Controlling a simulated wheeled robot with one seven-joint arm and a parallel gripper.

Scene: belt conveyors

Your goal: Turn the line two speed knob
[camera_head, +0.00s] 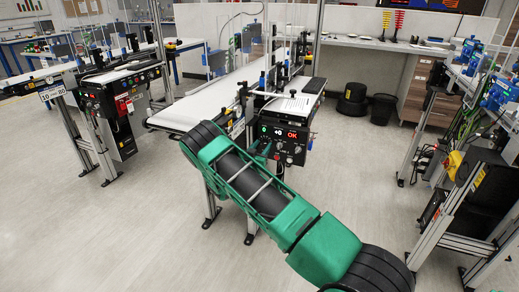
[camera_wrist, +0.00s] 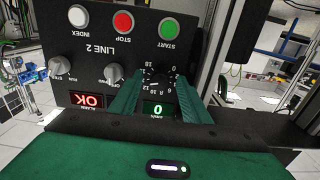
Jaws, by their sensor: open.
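The line two control box (camera_head: 284,143) hangs at the near end of the middle conveyor. In the wrist view its panel (camera_wrist: 97,47) appears upside down and reads "LINE 2". The dark speed knob (camera_wrist: 158,78), ringed by a number scale, lies between the two green fingers of my gripper (camera_wrist: 157,84). The fingers are open on either side of it; I cannot tell whether they touch it. A green display (camera_wrist: 158,109) beside the knob reads 0. In the head view my gripper (camera_head: 262,150) reaches the left part of the box front, and the knob is hidden there.
The panel also has green (camera_wrist: 168,28), red (camera_wrist: 123,22) and white (camera_wrist: 78,16) buttons, two grey selector knobs (camera_wrist: 113,72) (camera_wrist: 58,66) and a red OK display (camera_wrist: 87,100). Another conveyor (camera_head: 112,80) stands left. Open floor (camera_head: 345,185) lies right of the box.

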